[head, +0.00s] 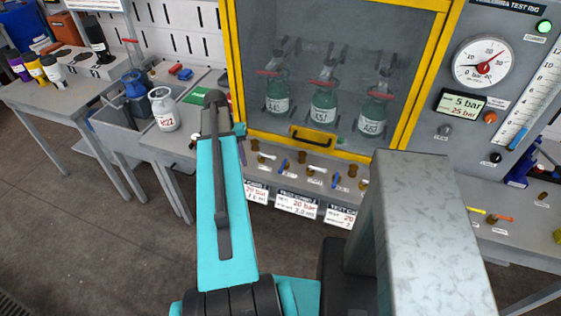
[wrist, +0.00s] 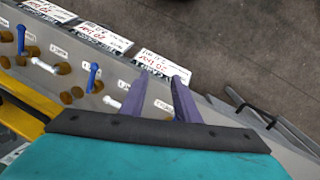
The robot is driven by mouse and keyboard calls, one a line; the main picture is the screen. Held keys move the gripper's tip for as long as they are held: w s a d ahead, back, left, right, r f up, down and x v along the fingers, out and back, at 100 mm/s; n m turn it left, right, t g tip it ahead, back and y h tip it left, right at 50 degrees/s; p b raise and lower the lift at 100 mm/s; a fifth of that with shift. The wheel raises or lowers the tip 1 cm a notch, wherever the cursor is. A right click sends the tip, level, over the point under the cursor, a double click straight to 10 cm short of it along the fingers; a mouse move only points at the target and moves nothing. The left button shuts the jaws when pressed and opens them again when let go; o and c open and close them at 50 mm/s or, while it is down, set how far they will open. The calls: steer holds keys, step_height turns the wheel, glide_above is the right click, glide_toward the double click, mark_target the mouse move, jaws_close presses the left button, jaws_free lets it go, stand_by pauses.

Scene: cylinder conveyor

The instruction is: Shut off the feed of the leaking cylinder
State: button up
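No leak can be made out. Below the window is a row of brass fittings with blue levers (head: 336,180) and white levers (head: 317,169). In the wrist view a blue lever (wrist: 94,75) and a white lever (wrist: 112,103) lie left of my gripper (wrist: 161,75). Its purple fingers are apart and empty, over the panel edge by a tag. In the head view my arm hides most of the gripper.
Paper tags (head: 297,206) hang along the panel's front. On the right are a dial gauge (head: 483,63) and a display (head: 463,104). A white cylinder (head: 163,110) stands on the left bench. The floor in front is clear.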

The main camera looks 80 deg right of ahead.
mark_target(282, 166)
steer(key=s+d+r+m, duration=0.3)
steer(key=s+d+r, duration=0.3)
steer(key=s+r, duration=0.3)
steer(key=s, duration=0.3)
steer(key=shift+s+r+p, duration=0.25)
steer(key=shift+s+p, duration=0.1)
steer(key=shift+p, duration=0.05)
steer(key=shift+f, duration=0.15)
steer(key=shift+p+x, duration=2.2)
steer(key=shift+x, duration=4.6)
steer(key=shift+d, duration=0.15)
